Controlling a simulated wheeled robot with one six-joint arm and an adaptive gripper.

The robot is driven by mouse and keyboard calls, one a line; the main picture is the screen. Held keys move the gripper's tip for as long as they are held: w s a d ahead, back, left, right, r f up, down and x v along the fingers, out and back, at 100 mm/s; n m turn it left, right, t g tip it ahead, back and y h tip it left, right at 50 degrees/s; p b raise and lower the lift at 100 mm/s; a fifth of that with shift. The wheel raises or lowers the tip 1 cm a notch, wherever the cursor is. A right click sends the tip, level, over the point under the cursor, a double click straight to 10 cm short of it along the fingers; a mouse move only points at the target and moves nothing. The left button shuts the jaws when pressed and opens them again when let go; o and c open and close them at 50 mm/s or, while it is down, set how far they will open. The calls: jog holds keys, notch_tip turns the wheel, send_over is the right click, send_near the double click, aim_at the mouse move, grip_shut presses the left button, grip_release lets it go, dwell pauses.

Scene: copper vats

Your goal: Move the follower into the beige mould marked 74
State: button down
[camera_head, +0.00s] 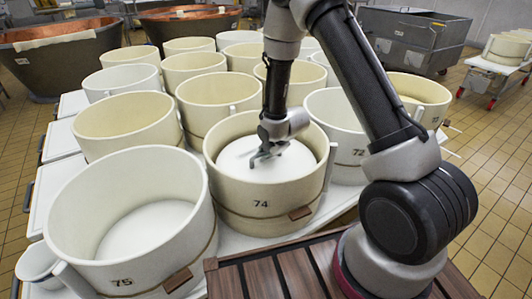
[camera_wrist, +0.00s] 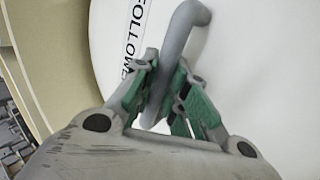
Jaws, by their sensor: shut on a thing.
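The follower (camera_head: 292,167) is a white disc with a grey bar handle (camera_wrist: 188,18). It lies inside the beige mould (camera_head: 225,184) marked 74, below the rim, with beige wall around it. How deep it sits, and whether it rests on anything, I cannot tell. My gripper (camera_head: 262,156) reaches down into this mould and is shut on the handle. In the wrist view the green-padded fingers (camera_wrist: 168,88) close around the bar. Part of the lettering "FOLLOWE" shows on the disc (camera_wrist: 245,75) beside them.
A white mould (camera_head: 85,225) marked 75 stands at the front left, and a mould (camera_head: 345,115) marked 72 at the right. Several more moulds crowd behind. A slatted wooden surface (camera_head: 285,275) lies in front. Copper vats (camera_head: 60,55) stand at the back left.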

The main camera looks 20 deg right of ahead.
jog(key=shift+w, duration=0.1)
dwell(0.3)
jog(key=c, duration=1.3)
grip_release()
jog(key=shift+c, duration=0.2)
jog(key=shift+f, duration=0.1)
jog(key=shift+s, duration=0.2)
